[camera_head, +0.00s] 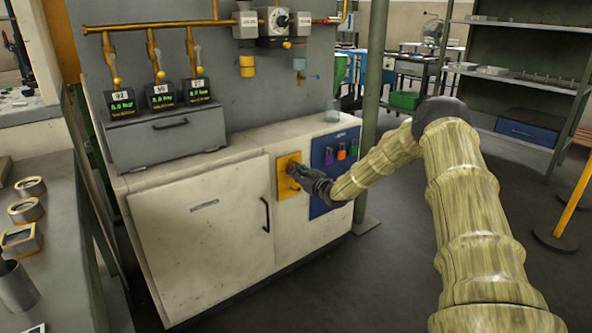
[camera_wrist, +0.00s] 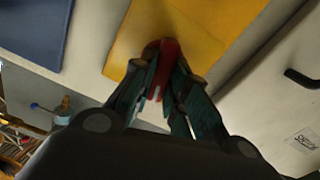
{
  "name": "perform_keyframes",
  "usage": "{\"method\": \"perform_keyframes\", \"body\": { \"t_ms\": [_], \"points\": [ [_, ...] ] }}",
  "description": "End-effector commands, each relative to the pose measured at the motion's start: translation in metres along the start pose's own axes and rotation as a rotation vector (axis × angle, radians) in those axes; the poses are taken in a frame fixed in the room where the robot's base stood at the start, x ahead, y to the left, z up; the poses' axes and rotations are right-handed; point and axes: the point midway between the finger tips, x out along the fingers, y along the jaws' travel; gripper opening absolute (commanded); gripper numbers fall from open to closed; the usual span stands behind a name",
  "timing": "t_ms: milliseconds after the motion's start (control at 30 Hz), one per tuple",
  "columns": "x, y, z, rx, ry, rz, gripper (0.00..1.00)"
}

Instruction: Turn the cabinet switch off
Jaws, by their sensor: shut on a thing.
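The cabinet switch is a red handle (camera_wrist: 163,50) on a yellow plate (camera_wrist: 200,35), seen in the wrist view. In the head view the yellow plate (camera_head: 287,186) is on the front of the white cabinet (camera_head: 215,220). My gripper (camera_wrist: 165,75) has its two fingers on either side of the red handle and is shut on it. In the head view my gripper (camera_head: 300,174) reaches the plate from the right. The fingers hide part of the handle, and I cannot read any position marks.
A blue panel (camera_head: 322,190) with several coloured padlocks sits just right of the yellow plate. A black door handle (camera_head: 266,214) is to the left. Pipes and valves (camera_head: 210,24) stand above the cabinet. A green post (camera_head: 373,70) rises beside the cabinet's right end.

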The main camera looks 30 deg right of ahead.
Motion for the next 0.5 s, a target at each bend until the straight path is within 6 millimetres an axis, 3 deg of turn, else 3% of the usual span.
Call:
{"method": "perform_keyframes", "body": {
  "t_ms": [500],
  "points": [
    [0.0004, -0.0052, 0.0, -0.493, -0.001, -0.004, 0.0]
  ]
}}
